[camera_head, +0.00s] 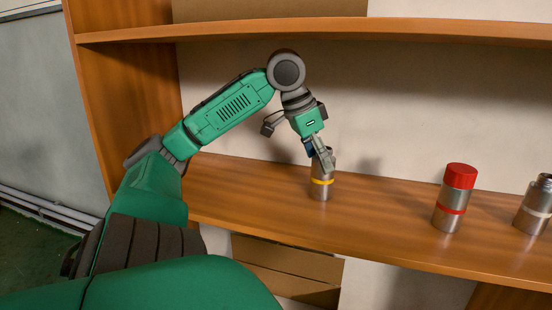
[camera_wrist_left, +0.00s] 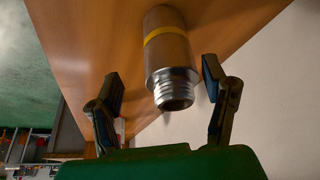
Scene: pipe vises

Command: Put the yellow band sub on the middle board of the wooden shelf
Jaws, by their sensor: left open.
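The yellow band sub (camera_head: 321,187) is a grey metal cylinder with a yellow ring. It stands upright on the middle board (camera_head: 262,196) of the wooden shelf. In the left wrist view the sub (camera_wrist_left: 169,55) shows its threaded end between and beyond my open fingers. My left gripper (camera_head: 324,160) is at the top of the sub in the head view, its fingers partly covering it. In the left wrist view my left gripper (camera_wrist_left: 165,95) is open with nothing between its pads touching the sub that I can see. My right gripper is not in view.
A red-capped sub with a red band (camera_head: 450,205) stands to the right on the same board. A sub with a pale band (camera_head: 535,208) stands at the far right. The upper board (camera_head: 400,30) runs above my arm. Cardboard boxes (camera_head: 290,265) sit below.

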